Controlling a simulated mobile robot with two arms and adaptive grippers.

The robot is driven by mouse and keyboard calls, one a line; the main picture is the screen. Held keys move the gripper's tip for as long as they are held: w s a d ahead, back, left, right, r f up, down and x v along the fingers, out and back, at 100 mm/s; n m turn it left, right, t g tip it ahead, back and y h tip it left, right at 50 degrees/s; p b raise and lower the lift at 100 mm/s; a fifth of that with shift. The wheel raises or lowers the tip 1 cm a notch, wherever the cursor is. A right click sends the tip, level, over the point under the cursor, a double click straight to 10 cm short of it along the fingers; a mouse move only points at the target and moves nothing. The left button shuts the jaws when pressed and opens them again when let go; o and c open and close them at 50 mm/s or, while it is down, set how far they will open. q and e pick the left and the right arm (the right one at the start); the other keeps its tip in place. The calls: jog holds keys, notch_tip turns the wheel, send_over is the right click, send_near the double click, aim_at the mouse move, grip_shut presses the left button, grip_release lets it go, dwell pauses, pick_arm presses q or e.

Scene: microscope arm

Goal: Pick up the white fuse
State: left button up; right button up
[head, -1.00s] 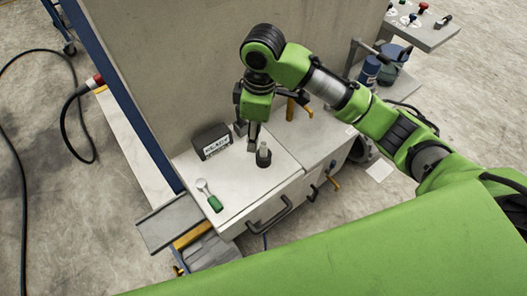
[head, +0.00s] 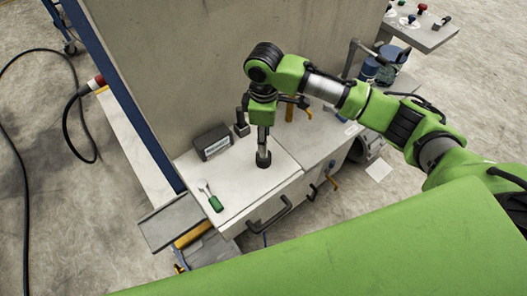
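A small pale grey-white cylinder, which looks like the white fuse (head: 263,155), stands upright in a dark round base (head: 263,162) on the white cabinet top. My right gripper (head: 263,146) comes down from above with its fingers right at the top of it. The fingers hide its upper part. The view is too small to tell whether they are closed on it or just around it. My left gripper is not in view.
A dark labelled box (head: 212,142) and a dark upright block (head: 241,125) stand behind on the white cabinet top (head: 237,180). A green-handled tool (head: 213,200) lies at the front left. A concrete wall (head: 190,60) rises behind.

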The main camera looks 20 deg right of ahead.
jog(key=shift+f+p, duration=0.6)
jog(key=shift+f, duration=1.65)
grip_shut()
